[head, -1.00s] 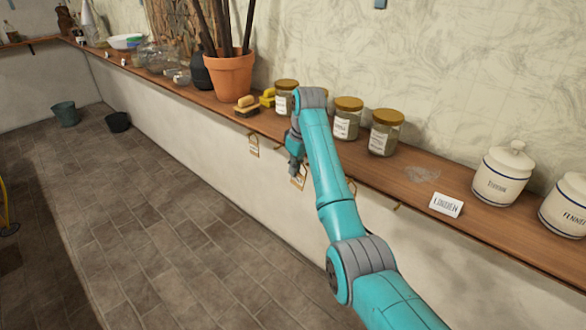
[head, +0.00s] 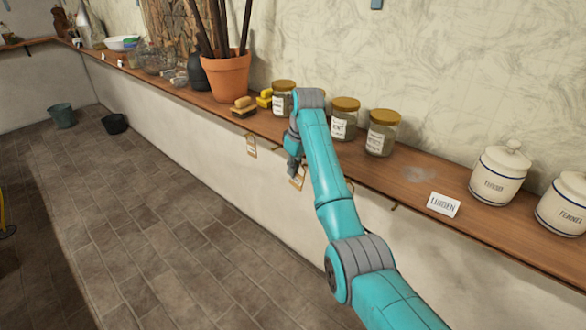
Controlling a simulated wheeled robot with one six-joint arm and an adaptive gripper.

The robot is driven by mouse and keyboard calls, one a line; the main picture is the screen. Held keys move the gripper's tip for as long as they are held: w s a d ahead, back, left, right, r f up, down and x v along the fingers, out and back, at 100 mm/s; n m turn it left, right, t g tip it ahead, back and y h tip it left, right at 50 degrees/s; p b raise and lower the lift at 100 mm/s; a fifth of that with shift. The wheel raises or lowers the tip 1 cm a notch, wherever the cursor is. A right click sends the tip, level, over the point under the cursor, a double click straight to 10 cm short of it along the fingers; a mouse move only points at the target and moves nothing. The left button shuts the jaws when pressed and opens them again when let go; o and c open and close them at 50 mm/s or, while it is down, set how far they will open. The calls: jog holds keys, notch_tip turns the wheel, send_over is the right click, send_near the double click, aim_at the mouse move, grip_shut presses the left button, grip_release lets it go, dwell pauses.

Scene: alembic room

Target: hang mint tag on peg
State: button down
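My gripper (head: 293,172) points down in front of the shelf edge, left of my arm's elbow. A small tan-framed tag (head: 298,184) shows right at its fingertips. I cannot tell whether the fingers hold this tag or whether it hangs behind them, and its label is too small to read. Another tag (head: 251,146) hangs below the shelf edge further left. A small brass peg (head: 393,206) sticks out under the shelf edge right of my arm, with no tag visible on it. Another peg (head: 351,187) shows partly beside my arm.
The wooden shelf (head: 330,160) runs along the wall. The tiled floor (head: 150,220) left of the shelf is open.

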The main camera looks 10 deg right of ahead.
jog(key=shift+w+d, duration=0.85)
jog(key=shift+d, duration=0.3)
jog(key=shift+w+d+f, duration=0.25)
jog(key=shift+d+f, duration=0.15)
jog(key=shift+f, duration=0.05)
dwell(0.7)
